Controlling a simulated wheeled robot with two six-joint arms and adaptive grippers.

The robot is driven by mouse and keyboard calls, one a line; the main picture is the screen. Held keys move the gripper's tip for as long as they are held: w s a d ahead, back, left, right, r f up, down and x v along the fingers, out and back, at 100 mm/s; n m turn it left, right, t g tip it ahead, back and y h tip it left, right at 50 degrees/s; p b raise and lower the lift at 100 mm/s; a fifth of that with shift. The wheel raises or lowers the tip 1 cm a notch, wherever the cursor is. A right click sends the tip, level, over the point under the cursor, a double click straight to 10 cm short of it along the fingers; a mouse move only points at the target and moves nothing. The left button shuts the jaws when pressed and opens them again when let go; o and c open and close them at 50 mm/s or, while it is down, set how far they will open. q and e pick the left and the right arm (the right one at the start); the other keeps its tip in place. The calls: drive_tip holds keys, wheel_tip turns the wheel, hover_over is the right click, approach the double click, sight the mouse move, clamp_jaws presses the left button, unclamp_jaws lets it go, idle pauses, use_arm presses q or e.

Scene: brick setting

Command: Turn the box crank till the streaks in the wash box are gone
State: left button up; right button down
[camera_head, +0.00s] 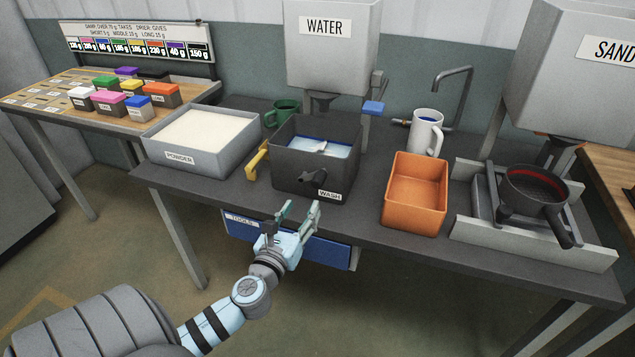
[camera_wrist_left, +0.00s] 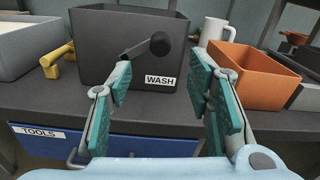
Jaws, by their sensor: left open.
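The dark grey wash box (camera_head: 302,176), labelled WASH, stands on the dark bench. It holds pale blue water with whitish patches; I cannot tell whether these are streaks. My right gripper is not in view.
A yellow handle (camera_head: 257,160) sticks out left of the wash box, near the powder bin (camera_head: 200,163). An orange bin (camera_head: 415,192) stands to the right. A blue TOOLS drawer (camera_head: 325,251) is under the bench edge. A water tank (camera_head: 331,60) hangs behind.

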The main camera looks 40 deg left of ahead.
sight(316, 185)
use_arm(q)
drive_tip(key=x, duration=1.1)
drive_tip(key=shift+w, duration=0.35)
clamp_jaws()
